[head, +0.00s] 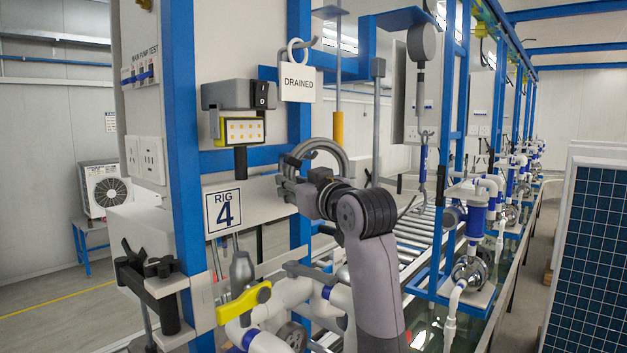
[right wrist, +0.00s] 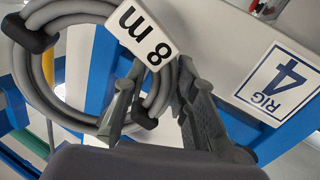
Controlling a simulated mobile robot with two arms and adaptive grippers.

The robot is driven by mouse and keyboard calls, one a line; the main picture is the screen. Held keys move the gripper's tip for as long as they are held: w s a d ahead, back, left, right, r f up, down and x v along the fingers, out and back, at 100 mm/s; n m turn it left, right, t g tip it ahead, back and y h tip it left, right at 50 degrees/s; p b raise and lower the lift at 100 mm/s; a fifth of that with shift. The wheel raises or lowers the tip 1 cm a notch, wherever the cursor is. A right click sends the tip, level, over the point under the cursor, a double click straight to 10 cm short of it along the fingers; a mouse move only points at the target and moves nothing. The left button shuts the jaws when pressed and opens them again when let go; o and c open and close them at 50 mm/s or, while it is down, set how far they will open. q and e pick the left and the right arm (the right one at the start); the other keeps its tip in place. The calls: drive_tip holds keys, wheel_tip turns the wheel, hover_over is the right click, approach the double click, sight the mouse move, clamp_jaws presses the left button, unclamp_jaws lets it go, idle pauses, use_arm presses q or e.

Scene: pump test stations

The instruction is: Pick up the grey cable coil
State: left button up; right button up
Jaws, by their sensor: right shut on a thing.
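The grey cable coil (head: 338,151) shows in the head view as an arc above my right gripper (head: 288,184), in front of a blue post. In the right wrist view the coil (right wrist: 45,85) has thick grey loops, black ties and a white tag (right wrist: 146,36) reading "8 m". The fingers of my right gripper (right wrist: 157,88) are shut on the coil's side, beside the tag. My gripper and wrist hide the lower part of the coil in the head view. Whether the coil still touches a support behind it, I cannot tell. My left gripper is not in view.
A "RIG 4" sign (head: 224,208) is left of the gripper. White pipes and a yellow-handled valve (head: 243,303) lie below. A roller conveyor (head: 407,236) runs behind.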

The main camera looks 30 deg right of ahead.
drive_tip(key=shift+d+r, duration=0.1)
clamp_jaws()
drive_tip(key=shift+r, duration=0.15)
drive_tip(key=shift+s+r, duration=0.1)
drive_tip(key=shift+r, duration=0.4)
drive_tip(key=shift+s+d+r, duration=0.1)
drive_tip(key=shift+s+r, duration=0.1)
drive_tip(key=shift+s, duration=0.05)
drive_tip(key=s, duration=1.7)
drive_tip(key=shift+s, duration=0.25)
drive_tip(key=shift+w+f, duration=0.1)
